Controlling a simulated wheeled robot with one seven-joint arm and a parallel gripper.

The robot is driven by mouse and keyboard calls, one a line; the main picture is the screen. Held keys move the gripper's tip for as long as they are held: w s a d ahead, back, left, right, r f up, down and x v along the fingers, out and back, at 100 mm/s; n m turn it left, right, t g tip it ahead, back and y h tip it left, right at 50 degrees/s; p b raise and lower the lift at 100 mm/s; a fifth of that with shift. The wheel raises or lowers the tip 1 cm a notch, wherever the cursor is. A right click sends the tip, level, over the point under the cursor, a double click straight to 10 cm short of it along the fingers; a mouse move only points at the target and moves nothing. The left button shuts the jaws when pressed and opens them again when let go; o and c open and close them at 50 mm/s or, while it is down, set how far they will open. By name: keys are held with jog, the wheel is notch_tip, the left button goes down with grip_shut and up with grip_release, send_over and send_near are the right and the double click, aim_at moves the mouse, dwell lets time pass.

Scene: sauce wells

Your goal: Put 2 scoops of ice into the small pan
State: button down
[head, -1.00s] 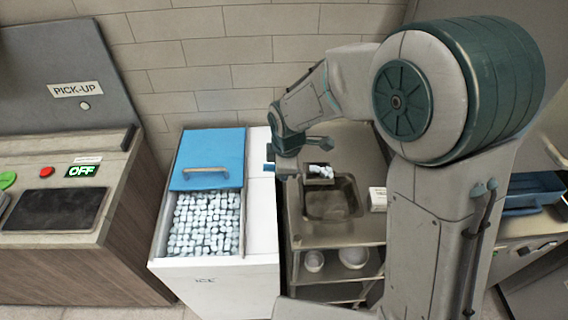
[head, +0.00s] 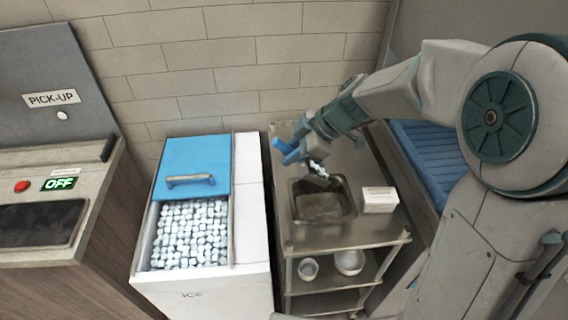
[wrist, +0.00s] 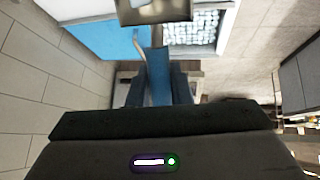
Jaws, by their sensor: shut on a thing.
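My gripper (head: 298,152) is shut on the blue handle of a scoop (head: 318,176). The handle (wrist: 158,75) also shows between my fingers in the wrist view. The scoop's metal bowl (wrist: 154,14) holds some white ice. It is above the far edge of the small steel pan (head: 322,217) on the cart. The pan's visible inside looks dark, with no clear ice. The ice bin (head: 200,278) stands to the left, its open half full of ice cubes (head: 190,235).
A blue lid (head: 193,155) with a handle covers the bin's back half. A white box (head: 379,200) sits right of the pan on the steel cart (head: 345,238). Two bowls stand on the cart's lower shelf. A pick-up counter (head: 62,240) is at far left.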

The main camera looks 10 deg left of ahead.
jog(key=shift+w+d+r+y+b, duration=0.2)
jog(key=shift+d+y+b, duration=0.35)
jog(key=shift+b, duration=0.35)
jog(key=shift+w+d+r+y+b, duration=0.15)
jog(key=shift+d+y+b, duration=0.4)
jog(key=shift+b, duration=0.35)
jog(key=shift+w+d+r+g+y+b, duration=0.15)
jog(key=shift+d+r+g+y+b, duration=0.15)
jog(key=shift+d+r+y+b, duration=0.35)
jog(key=shift+a+f+b, duration=0.1)
jog(key=shift+f+b, duration=0.05)
jog(key=shift+b, duration=0.8)
jog(key=s+a+f+t+h+p, duration=0.1)
jog(key=s+a+f+t+h, duration=0.1)
jog(key=a+f+h, duration=0.5)
jog(key=shift+s+a+n+t+h+p, duration=0.2)
jog(key=shift+a+n+t+h+p, duration=0.25)
jog(key=shift+h, duration=1.3)
